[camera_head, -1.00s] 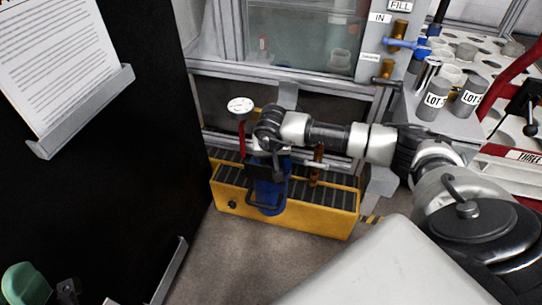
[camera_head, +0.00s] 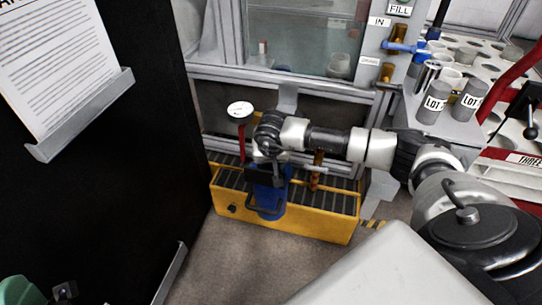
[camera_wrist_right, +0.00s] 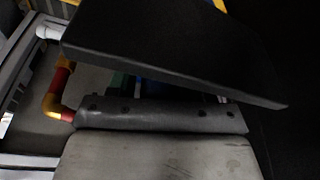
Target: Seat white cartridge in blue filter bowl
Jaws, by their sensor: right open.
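The blue filter bowl (camera_head: 269,202) stands upright at the yellow trough, partly hidden behind my right gripper. My right gripper (camera_head: 264,181) points down at the bowl's upper part, with its dark fingers in front of the blue. The gripper is open. In the right wrist view a dark finger slab and grey gripper body fill most of the picture, with a little blue (camera_wrist_right: 152,88) between them. I cannot make out the white cartridge; a small pale patch shows under the wrist, but I cannot tell what it is. My left gripper is not in view.
The yellow trough (camera_head: 310,222) has a dark slatted top. A white gauge (camera_head: 240,109) on a red stem and a brass fitting (camera_head: 316,170) flank my wrist. A metal frame stands behind. A black panel (camera_head: 110,190) fills the left. Grey floor is clear in front.

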